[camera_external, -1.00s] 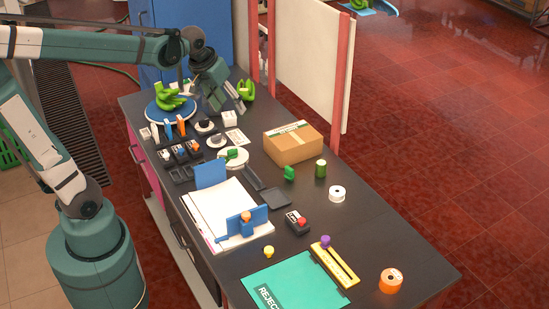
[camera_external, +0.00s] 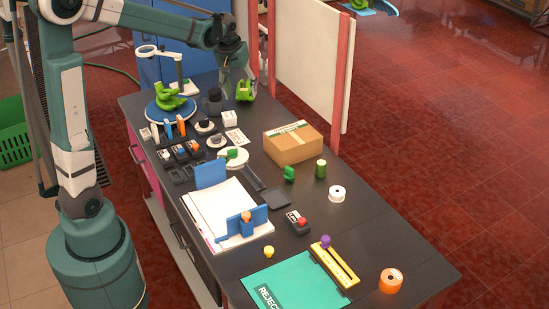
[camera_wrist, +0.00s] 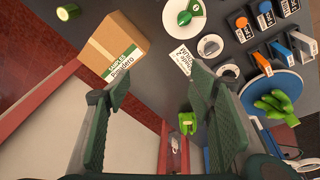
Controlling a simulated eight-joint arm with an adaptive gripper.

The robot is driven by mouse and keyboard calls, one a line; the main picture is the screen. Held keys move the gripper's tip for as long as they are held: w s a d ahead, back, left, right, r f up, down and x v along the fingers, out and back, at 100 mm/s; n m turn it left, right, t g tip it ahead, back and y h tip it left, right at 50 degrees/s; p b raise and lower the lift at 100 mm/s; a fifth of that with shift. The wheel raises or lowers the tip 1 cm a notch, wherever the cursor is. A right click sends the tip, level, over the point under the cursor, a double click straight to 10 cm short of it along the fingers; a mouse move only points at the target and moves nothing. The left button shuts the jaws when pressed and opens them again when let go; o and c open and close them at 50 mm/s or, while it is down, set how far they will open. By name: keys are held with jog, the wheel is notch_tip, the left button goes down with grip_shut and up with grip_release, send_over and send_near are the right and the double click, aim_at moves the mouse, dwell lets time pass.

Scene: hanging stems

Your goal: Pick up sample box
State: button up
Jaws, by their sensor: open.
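The sample box is a closed brown cardboard box (camera_external: 293,145) with a label on top, standing near the back edge of the dark table. It also shows in the wrist view (camera_wrist: 115,42) at upper left, its label reading "SAMPLES". My gripper (camera_external: 234,80) hangs above the far end of the table, well to the left of and apart from the box in the outside view. In the wrist view my gripper (camera_wrist: 158,76) is open, its two dark fingers apart with nothing held between them. The box lies beyond the left fingertip.
A green pepper-like item (camera_external: 245,91) stands close to my gripper. A blue round plate (camera_external: 155,114) with green items stands at far left beside a ring-topped stand (camera_external: 178,66). A white panel with red posts (camera_external: 305,70) borders the table's back edge.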

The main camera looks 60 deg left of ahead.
jog(key=w+a+f+n+g, duration=0.1)
jog(key=w+a+f+n, duration=0.3)
jog(key=a+f, duration=0.7)
jog(key=n+g+h, duration=0.1)
jog(key=n+g, duration=0.1)
send_over(229, 114)
jog(key=f, duration=1)
jog(key=shift+s+d, duration=0.15)
jog(key=shift+s, duration=0.1)
jog(key=shift+f, duration=1.25)
jog(key=shift+f, duration=0.1)
jog(key=shift+w+f, duration=0.15)
jog(key=shift+f, duration=2.35)
jog(key=shift+c, duration=0.4)
